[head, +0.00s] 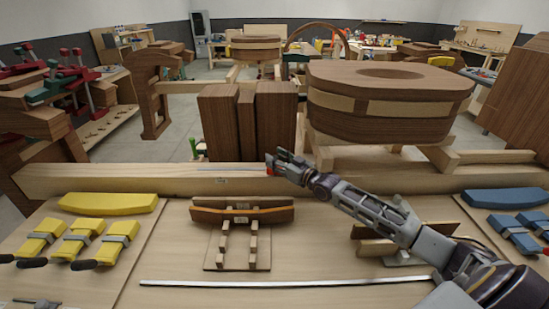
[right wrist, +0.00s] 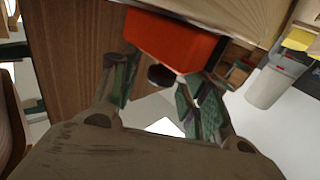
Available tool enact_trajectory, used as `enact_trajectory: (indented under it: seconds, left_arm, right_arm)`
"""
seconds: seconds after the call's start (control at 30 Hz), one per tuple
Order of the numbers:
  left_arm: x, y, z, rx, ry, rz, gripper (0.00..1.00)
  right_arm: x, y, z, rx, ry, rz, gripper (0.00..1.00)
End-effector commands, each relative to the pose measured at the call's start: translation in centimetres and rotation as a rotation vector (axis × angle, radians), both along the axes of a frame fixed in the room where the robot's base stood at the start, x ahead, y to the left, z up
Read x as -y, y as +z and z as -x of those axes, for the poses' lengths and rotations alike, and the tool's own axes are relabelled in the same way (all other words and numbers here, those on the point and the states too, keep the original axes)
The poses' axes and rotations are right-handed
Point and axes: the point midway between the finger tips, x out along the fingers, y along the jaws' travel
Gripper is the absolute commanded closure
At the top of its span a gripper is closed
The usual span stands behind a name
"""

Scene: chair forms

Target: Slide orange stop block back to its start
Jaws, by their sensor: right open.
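The orange stop block (right wrist: 175,42) shows large in the right wrist view, at the pale wooden rail, with a short dark round part on its near side. In the head view only a small orange-red patch (head: 269,171) of it shows by the rail's top edge. My right gripper (head: 277,163) reaches over the rail there. In the right wrist view the right gripper (right wrist: 163,88) is open, its fingers spread either side of the block's near end. Contact with the block cannot be told. A small grey piece at the head view's bottom left may be my left gripper (head: 37,303); its jaws are unclear.
The long pale rail (head: 110,180) crosses the bench. Dark upright wooden boards (head: 248,120) and a large wooden form (head: 388,100) stand behind it. In front lie a curved wooden piece (head: 242,212), yellow clamps (head: 88,238), blue clamps (head: 515,235) and a metal strip (head: 285,282).

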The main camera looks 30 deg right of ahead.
Motion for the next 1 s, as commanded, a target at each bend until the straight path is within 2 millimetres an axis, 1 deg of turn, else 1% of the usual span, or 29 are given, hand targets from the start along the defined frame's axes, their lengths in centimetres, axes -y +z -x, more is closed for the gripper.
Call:
enact_trajectory:
  seconds: [0.27, 0.67, 1.0]
  left_arm:
    - [0.02, 0.13, 0.01, 0.0, 0.0, 0.0, 0.6]
    - [0.03, 0.13, 0.01, 0.0, 0.0, 0.0, 0.6]
    - [0.03, 0.13, 0.0, 0.0, 0.0, 0.0, 0.6]
  right_arm:
    - [-0.36, 0.08, -0.99, 0.0, 0.001, 0.001, 0.55]
    - [-0.45, 0.01, -1.11, -0.001, 0.001, 0.001, 0.55]
    - [-0.45, 0.02, -1.1, 0.0, 0.001, 0.001, 0.98]
